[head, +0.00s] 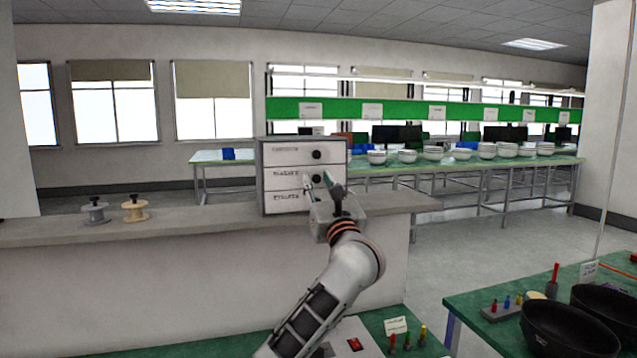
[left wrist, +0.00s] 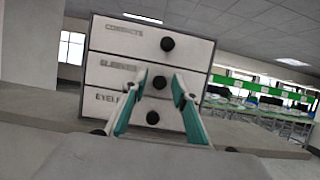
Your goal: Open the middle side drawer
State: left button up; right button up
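A grey and white cabinet (head: 263,175) with three stacked drawers stands on the ledge. In the left wrist view the labels read CONTACTS, SLEEVES and EYELETS, the last partly covered by a finger. The middle drawer (head: 284,174) looks shut, flush with the others. Its round black knob (left wrist: 159,82) shows between my left fingertips. My left gripper (head: 319,184) is open in front of the cabinet, one finger to each side of the knob. Contact with the knob cannot be told. The bottom knob (left wrist: 152,117) is hidden in the head view. My right gripper is not in view.
Two spools, one grey (head: 96,211) and one tan (head: 135,209), stand on the ledge (head: 200,220) to the left. A green table (head: 470,300) with black bowls (head: 568,328) is at the lower right. Bowls stand on a far bench.

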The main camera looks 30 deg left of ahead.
pick_arm(q)
grip_shut()
jog(key=s+d+p, duration=0.1)
jog(key=s+d, duration=0.5)
jog(key=d, duration=0.1)
jog(key=shift+s+d, duration=0.15)
jog(key=shift+d, duration=0.1)
jog(key=shift+o, duration=1.6)
grip_release()
jog(key=v, duration=1.2)
